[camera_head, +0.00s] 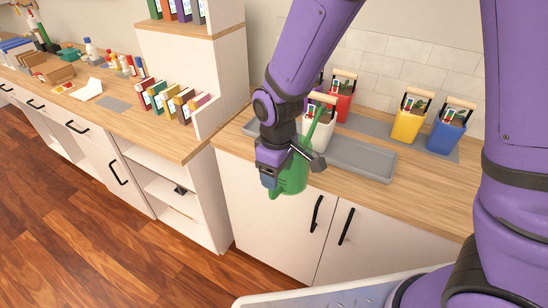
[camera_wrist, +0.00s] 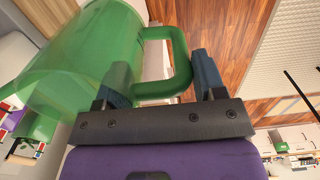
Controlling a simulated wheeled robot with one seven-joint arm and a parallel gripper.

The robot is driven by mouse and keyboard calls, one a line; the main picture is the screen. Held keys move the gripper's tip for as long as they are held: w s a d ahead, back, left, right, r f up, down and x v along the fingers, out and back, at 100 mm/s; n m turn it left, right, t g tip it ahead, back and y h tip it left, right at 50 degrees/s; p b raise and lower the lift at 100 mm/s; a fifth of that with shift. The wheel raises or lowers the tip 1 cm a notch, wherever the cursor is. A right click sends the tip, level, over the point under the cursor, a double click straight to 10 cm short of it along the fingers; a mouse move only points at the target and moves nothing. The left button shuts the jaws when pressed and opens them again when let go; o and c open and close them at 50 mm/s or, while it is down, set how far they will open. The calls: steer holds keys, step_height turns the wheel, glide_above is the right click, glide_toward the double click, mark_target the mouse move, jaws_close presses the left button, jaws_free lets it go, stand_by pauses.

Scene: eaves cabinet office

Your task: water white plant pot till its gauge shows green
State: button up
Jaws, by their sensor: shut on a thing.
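My gripper (camera_wrist: 162,85) is shut on the handle of a green watering can (camera_wrist: 95,45). In the head view the can (camera_head: 292,180) hangs in front of the counter's front edge, its spout pointing up and back toward the white plant pot (camera_head: 318,128). The white pot stands on the counter behind the can and my arm, partly hidden. Its wooden-topped handle and a coloured panel show. I cannot read its gauge from here. I cannot tell whether water is coming out of the spout.
A grey tray (camera_head: 362,158) lies on the counter (camera_head: 435,180) beside the white pot. A red pot (camera_head: 342,95), a yellow pot (camera_head: 410,118) and a blue pot (camera_head: 448,130) stand along the back. Several books (camera_head: 170,100) stand on the left counter. The wooden floor in front is clear.

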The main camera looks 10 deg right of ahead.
steer(key=shift+w+a, duration=0.1)
steer(key=shift+w, duration=0.05)
steer(key=shift+r, duration=0.1)
stand_by(0.4)
steer(key=shift+w+r+g+y, duration=0.1)
steer(key=shift+r+g+y, duration=0.35)
steer(key=shift+r, duration=0.85)
steer(key=shift+r+g+y, duration=0.35)
steer(key=shift+r+g, duration=0.2)
steer(key=shift+r, duration=0.75)
steer(key=shift+w+d+r, duration=0.1)
steer(key=shift+d+r, duration=0.1)
steer(key=shift+r, duration=0.25)
steer(key=shift+w+d+r+g+y, duration=0.1)
steer(key=shift+r+g+y, duration=0.1)
steer(key=shift+r+g, duration=0.3)
steer(key=shift+w+d+r+g+y, duration=0.1)
steer(key=shift+r+g+y, duration=0.1)
steer(key=shift+r, duration=0.5)
stand_by(3.1)
